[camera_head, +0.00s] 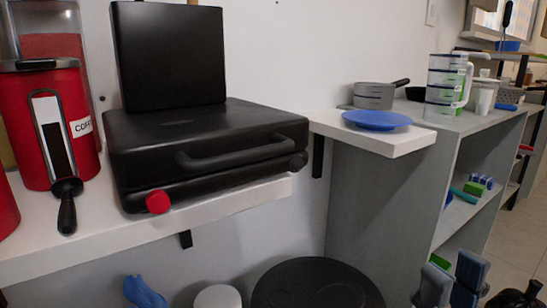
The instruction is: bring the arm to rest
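My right gripper (455,283) shows at the lower right edge of the head view. Its two grey-blue fingertips point upward and stand a little apart, with nothing seen between them. The lower part of the gripper is cut off by the frame. It is in front of the grey shelf unit (375,200) and touches nothing that I can see. My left gripper does not show.
A blue plate (377,120), a grey pan (374,96) and clear stacked cups (446,88) stand to the right. Open floor (512,245) shows lower right.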

